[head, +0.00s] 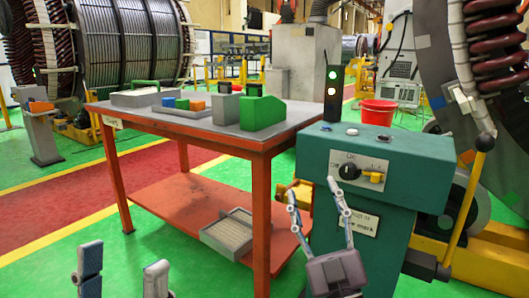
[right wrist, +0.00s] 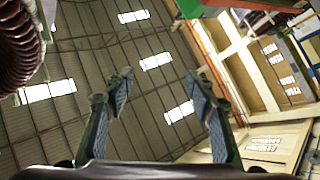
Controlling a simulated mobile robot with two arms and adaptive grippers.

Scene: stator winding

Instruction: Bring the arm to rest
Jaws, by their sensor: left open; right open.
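My right gripper (head: 312,188) is open and empty in the head view, pointing up in front of the teal control box (head: 378,152). In the right wrist view its two fingers (right wrist: 158,88) are spread apart with nothing between them, and the roof shows behind. My left gripper (head: 122,266) is open at the lower left of the head view, with nothing seen between its fingertips. Its lower part is cut off by the frame edge.
The control box has a black rotary knob (head: 349,171) and a signal light (head: 332,92) lit green. A red table (head: 215,128) with blocks stands left of it. Green floor is clear at lower left.

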